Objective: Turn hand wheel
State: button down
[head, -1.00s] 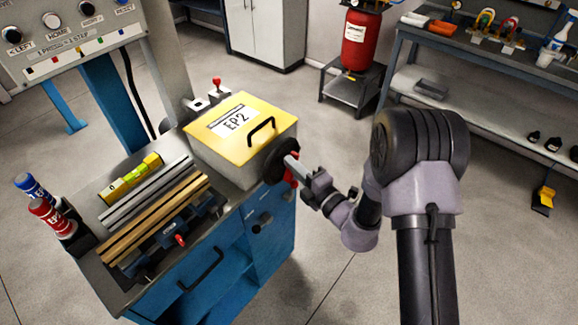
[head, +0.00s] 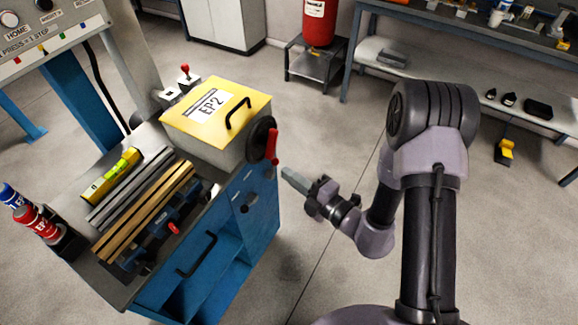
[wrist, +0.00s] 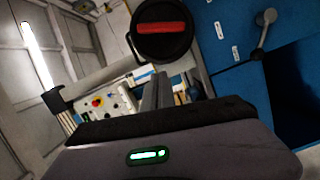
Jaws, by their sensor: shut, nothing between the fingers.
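The hand wheel (head: 260,140) is a black disc with a red handle bar (head: 273,147), on the right side of the grey box with a yellow lid marked EP2 (head: 216,112). In the wrist view the wheel (wrist: 165,45) is at the top, facing me, with its red bar (wrist: 161,28) nearly level across it. My gripper (head: 286,173) is to the right of the wheel and a little lower, with a clear gap between them. Its fingers, seen together in the wrist view (wrist: 157,92), are shut and empty.
The blue cabinet (head: 257,205) under the box has a lever and knobs on its side near my gripper. A yellow level (head: 110,176), bars and a vise lie on its top. Open floor (head: 330,240) is right of the cabinet.

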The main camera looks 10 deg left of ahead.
notch_tip(320, 180, down, 5)
jog(key=m+b, duration=0.1)
jog(key=m, duration=0.1)
jog(key=b, duration=0.2)
send_near(252, 163)
jog(key=shift+g, duration=0.3)
jog(key=x, duration=0.5)
jog(key=shift+w+a+r, duration=0.25)
jog(key=shift+a+r, duration=0.1)
jog(key=shift+r, duration=0.05)
jog(key=w, duration=0.1)
jog(key=w+d, duration=0.1)
jog(key=w+f, duration=0.1)
jog(key=shift+d+f+b, duration=0.1)
jog(key=shift+d+b, duration=0.15)
jog(key=shift+b, duration=0.1)
